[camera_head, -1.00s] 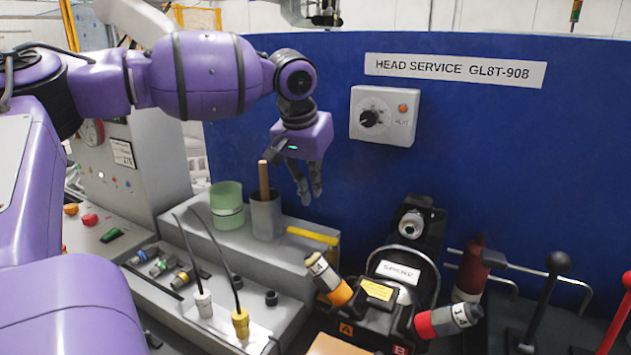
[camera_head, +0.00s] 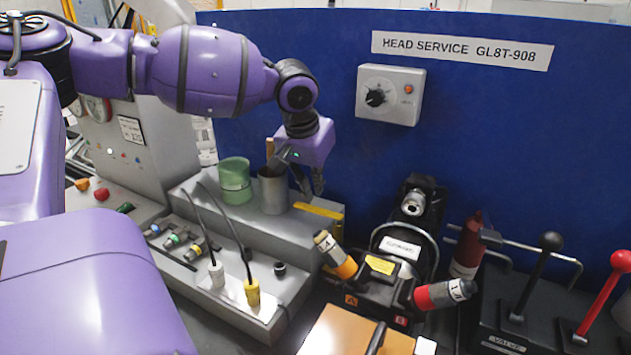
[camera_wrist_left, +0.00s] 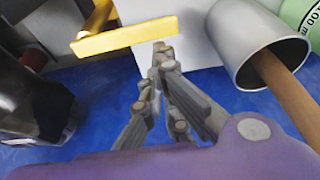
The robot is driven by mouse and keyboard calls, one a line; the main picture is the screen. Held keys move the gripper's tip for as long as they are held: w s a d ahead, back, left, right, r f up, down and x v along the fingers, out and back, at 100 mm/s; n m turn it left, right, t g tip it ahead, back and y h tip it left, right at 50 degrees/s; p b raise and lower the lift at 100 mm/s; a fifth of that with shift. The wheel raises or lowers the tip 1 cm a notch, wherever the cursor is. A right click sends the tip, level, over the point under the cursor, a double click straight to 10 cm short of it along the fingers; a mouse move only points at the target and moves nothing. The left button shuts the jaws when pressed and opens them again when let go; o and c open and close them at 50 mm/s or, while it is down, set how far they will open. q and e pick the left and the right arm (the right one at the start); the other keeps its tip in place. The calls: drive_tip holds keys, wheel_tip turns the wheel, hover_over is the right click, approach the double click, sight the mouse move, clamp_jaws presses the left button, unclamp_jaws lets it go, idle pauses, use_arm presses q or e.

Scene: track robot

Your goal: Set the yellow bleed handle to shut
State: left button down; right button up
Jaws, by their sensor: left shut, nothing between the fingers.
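The yellow handle (camera_head: 318,210) is a flat yellow bar on the right end of the grey ledge, in front of the blue panel. In the left wrist view the yellow handle (camera_wrist_left: 115,40) lies crosswise, just beyond my fingertips. My left gripper (camera_head: 317,188) hangs fingers-down above and slightly behind the bar in the head view. In the left wrist view my left gripper (camera_wrist_left: 160,50) has its fingertips together with nothing between them. The tips look close to the bar's right end, but I cannot tell if they touch. My right gripper is out of view.
A grey metal cup (camera_head: 273,192) with a wooden stick stands close left of my gripper, beside a green pot (camera_head: 235,180). A black fixture (camera_head: 411,222) with orange and red-banded plugs stands to the right. Black (camera_head: 548,250) and red (camera_head: 612,285) levers stand farther right.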

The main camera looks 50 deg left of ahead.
use_arm(q)
drive_tip(key=shift+s, duration=0.2)
drive_tip(key=shift+n, duration=0.3)
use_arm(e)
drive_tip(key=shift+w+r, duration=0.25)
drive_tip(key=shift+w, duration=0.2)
